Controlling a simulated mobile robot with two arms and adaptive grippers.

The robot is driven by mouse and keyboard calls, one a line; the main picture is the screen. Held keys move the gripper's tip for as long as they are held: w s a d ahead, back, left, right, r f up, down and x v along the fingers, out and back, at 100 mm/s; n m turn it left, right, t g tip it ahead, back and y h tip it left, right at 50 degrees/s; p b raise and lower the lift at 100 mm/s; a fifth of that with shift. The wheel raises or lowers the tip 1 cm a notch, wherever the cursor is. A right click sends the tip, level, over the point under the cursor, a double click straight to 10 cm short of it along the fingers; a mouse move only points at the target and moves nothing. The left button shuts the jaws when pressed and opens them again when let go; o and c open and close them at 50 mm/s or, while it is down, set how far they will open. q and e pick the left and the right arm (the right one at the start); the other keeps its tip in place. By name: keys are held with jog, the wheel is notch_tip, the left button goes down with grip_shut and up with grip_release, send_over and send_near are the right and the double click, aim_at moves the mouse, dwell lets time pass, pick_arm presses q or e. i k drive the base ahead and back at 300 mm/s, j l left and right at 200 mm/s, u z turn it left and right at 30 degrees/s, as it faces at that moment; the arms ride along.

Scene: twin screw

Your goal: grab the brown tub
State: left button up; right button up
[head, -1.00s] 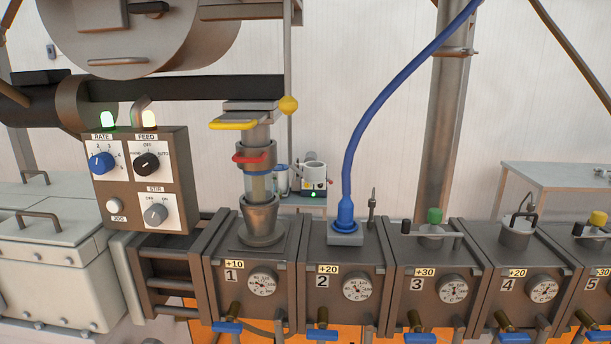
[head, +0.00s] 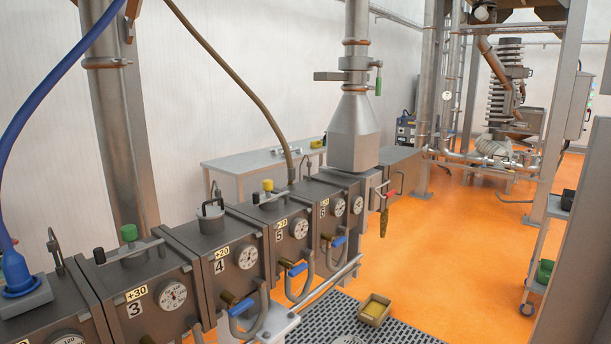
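A small brown tub (head: 374,310) stands low in the head view, right of centre at the bottom. It has a yellowish inside or contents; I cannot tell which. It rests on or just above a dark grated platform (head: 325,325) beside the row of numbered machine blocks. Neither of my grippers shows in the head view, so nothing of mine is seen near the tub.
Numbered grey barrel blocks (head: 206,258) with gauges, pipes and blue-handled valves run along the left and centre. A bench (head: 232,166) stands behind them. Open orange floor (head: 440,260) lies to the right. A cart (head: 541,240) with a green tub (head: 544,272) is at the right.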

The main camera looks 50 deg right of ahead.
aim_at(374, 309)
jog(key=z, duration=2.4)
